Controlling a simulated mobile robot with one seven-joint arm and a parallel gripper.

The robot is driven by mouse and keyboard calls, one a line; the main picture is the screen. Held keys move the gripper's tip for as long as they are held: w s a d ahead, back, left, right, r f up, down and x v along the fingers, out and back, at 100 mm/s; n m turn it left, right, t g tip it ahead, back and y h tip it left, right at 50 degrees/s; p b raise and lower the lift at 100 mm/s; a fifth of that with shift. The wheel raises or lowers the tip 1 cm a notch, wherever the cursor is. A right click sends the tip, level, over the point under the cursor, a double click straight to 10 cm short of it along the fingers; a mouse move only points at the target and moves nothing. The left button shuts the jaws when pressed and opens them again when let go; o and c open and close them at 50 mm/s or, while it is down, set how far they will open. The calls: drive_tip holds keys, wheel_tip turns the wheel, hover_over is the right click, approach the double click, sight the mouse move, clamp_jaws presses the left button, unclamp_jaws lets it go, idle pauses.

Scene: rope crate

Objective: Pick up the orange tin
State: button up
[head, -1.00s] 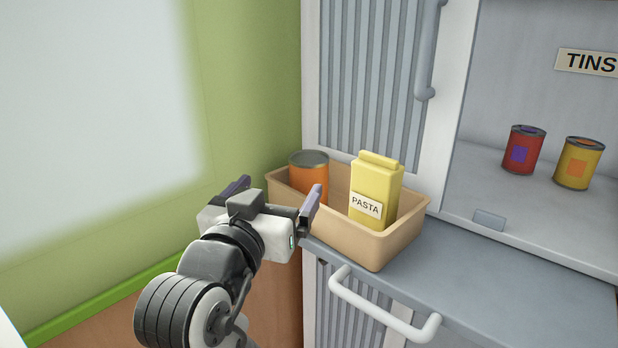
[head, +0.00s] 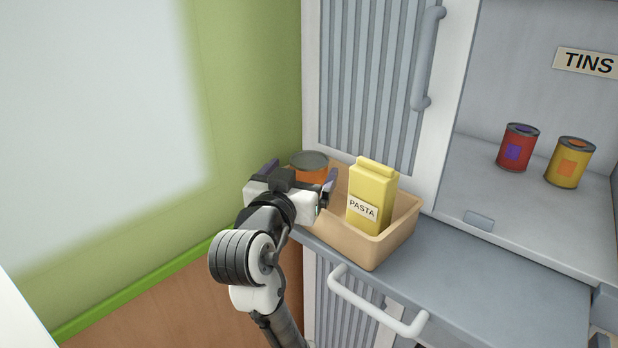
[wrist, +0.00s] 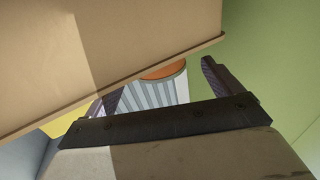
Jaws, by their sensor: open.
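The orange tin (head: 311,174) with a grey top stands in the left end of a tan crate (head: 385,248). My gripper (head: 299,177) is open and empty at the crate's left end. In the head view its fingers lie to either side of the tin, and its body hides the tin's lower part. Whether the fingers are level with the tin I cannot tell. In the wrist view part of the tin (wrist: 165,71) shows beyond the crate's edge (wrist: 150,92), between the open fingers (wrist: 160,88); the crate wall hides the rest.
A yellow pasta box (head: 371,195) stands in the crate, right of the tin. The crate rests on a grey shelf (head: 470,270) with a white handle (head: 375,308) below. A red tin (head: 517,148) and a yellow tin (head: 569,163) stand at the right. A green wall (head: 245,90) is at the left.

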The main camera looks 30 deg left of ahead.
sight(309, 159)
drive_tip(key=x, duration=0.1)
drive_tip(key=p+x, duration=0.1)
drive_tip(key=x, duration=0.2)
drive_tip(key=shift+d+r, duration=0.1)
drive_tip(key=shift+r, duration=0.15)
drive_tip(key=shift+w+p, duration=0.3)
drive_tip(key=shift+w, duration=0.05)
drive_tip(key=shift+f, duration=0.1)
drive_tip(key=c, duration=1.3)
